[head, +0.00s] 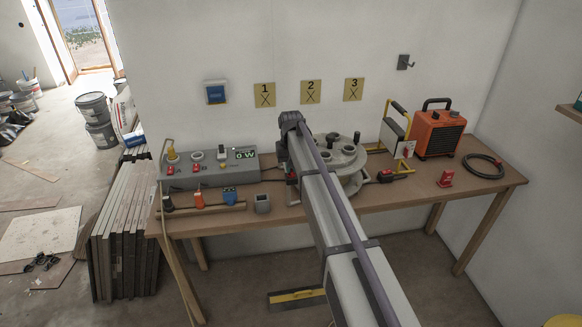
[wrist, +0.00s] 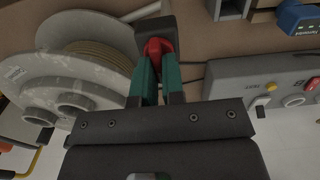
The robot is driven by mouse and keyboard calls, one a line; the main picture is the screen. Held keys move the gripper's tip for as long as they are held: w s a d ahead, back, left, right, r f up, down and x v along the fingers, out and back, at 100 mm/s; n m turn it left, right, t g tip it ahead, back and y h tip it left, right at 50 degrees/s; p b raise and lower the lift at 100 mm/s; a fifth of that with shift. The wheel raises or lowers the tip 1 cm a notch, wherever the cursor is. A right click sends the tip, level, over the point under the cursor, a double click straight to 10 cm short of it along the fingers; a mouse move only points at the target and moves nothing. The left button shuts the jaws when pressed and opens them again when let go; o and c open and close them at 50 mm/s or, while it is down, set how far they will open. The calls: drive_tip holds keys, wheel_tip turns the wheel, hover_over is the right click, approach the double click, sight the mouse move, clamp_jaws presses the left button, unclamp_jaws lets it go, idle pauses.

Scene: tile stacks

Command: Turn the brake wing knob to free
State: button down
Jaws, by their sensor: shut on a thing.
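The red brake wing knob (wrist: 155,48) shows in the wrist view, beside the large pale reel (wrist: 45,72) wound with tan cord or cable. My gripper (wrist: 158,66) has its two teal fingers closed around the knob. The fingers cover part of the knob, and I cannot read its setting or any marking. In the head view the reel (head: 351,161) lies on the workbench, and my arm hides the gripper and most of the knob area.
A grey control box (head: 212,176) with switches and a green display stands left on the workbench (head: 400,193). An orange heater (head: 440,134), a black cable coil (head: 483,166) and a red block (head: 445,179) are at the right. Small items line the front left edge.

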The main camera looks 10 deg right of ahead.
drive_tip(key=c, duration=1.2)
unclamp_jaws()
wheel_tip(320, 180, up, 11)
drive_tip(key=p, duration=1)
drive_tip(key=shift+f+p, duration=0.1)
drive_tip(key=shift+p, duration=0.3)
